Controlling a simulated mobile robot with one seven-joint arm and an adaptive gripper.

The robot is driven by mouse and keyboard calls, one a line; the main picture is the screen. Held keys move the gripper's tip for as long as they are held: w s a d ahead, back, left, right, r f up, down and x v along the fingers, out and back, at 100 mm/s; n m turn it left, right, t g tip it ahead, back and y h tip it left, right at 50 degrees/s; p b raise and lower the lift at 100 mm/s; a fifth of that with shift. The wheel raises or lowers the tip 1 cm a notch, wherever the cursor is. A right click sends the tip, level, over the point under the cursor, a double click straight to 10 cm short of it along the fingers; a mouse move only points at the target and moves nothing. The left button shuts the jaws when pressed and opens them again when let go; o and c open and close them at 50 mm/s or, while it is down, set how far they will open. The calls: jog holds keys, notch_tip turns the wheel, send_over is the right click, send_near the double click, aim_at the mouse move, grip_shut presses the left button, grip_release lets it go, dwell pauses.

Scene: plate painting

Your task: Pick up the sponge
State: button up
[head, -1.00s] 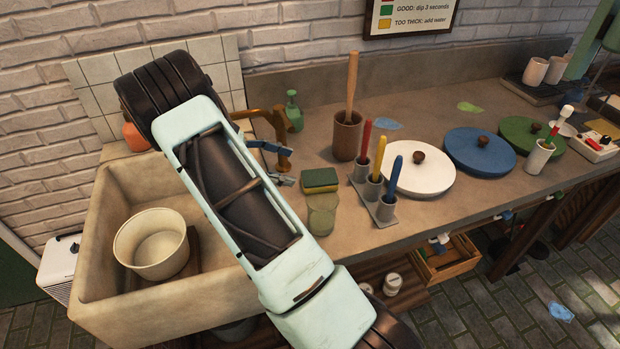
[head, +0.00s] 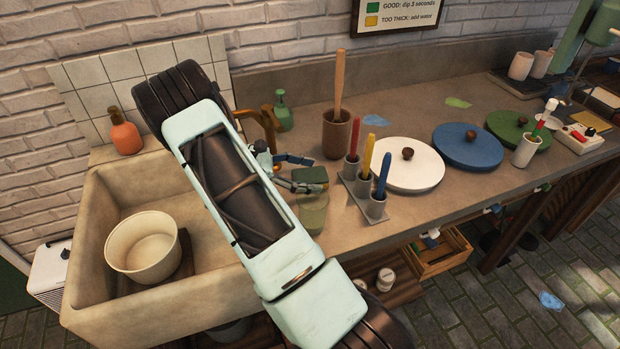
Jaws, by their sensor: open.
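The sponge (head: 312,174), with a dark green top and a yellowish lower part, lies on the counter between the sink and the pen-like tool rack. My gripper (head: 306,173) is open. Its two fingers reach in from the left, one at the sponge's far side and one at its near left side. I cannot tell whether either finger touches the sponge. My arm crosses the sink and hides part of the counter left of the sponge.
A glass (head: 313,214) stands just in front of the sponge. A rack (head: 364,197) with red, yellow and blue handles stands to its right. A brown crock (head: 335,139) and a green bottle (head: 281,112) are behind. The sink (head: 95,235) holds a cream bucket (head: 143,248).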

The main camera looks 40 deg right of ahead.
jog(key=shift+s+d+f, duration=0.2)
jog(key=shift+d, duration=0.3)
jog(key=c, duration=0.8)
